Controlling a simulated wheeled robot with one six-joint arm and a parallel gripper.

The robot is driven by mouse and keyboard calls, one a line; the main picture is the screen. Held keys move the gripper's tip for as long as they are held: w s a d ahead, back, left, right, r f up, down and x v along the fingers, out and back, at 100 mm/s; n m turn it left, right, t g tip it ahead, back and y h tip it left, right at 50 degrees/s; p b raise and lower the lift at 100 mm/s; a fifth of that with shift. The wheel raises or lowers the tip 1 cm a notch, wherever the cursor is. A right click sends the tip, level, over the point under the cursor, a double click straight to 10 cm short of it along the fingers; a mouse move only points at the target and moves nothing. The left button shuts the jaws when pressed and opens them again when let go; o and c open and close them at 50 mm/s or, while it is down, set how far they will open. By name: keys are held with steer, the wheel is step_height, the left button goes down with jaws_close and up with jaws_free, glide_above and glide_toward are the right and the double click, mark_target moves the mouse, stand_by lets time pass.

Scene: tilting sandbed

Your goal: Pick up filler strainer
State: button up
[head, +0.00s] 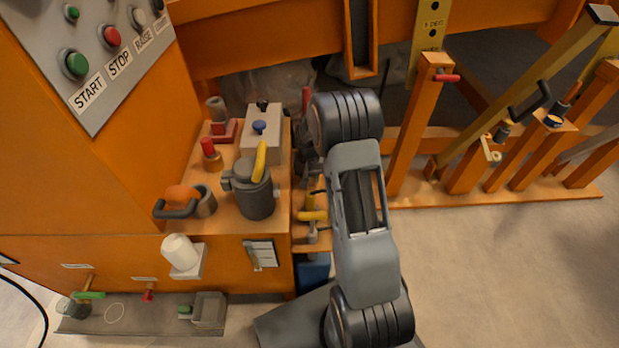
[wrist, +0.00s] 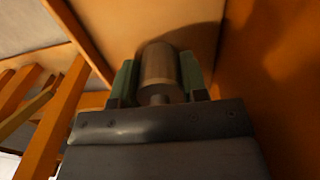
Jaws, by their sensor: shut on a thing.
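In the wrist view, my gripper (wrist: 159,78) is shut on a brownish-grey cylinder, which I take to be the filler strainer (wrist: 160,65). A green finger presses on each side of it. A short narrower stub on its near end points toward my gripper's body. Its far end lies against or just short of a tan-orange surface; I cannot tell whether they touch. In the head view, my arm hides the gripper and the held piece.
In the head view, an orange ledge (head: 228,219) at left carries a grey pot with a yellow lever (head: 255,193), a grey box with a blue knob (head: 262,138) and red-topped fittings. A button panel (head: 101,50) stands above. Orange posts (head: 413,125) rise at right. The floor (head: 510,270) is clear.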

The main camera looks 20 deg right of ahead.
step_height(320, 180, up, 10)
steer(key=p, duration=0.3)
steer(key=shift+p, duration=0.3)
stand_by(0.4)
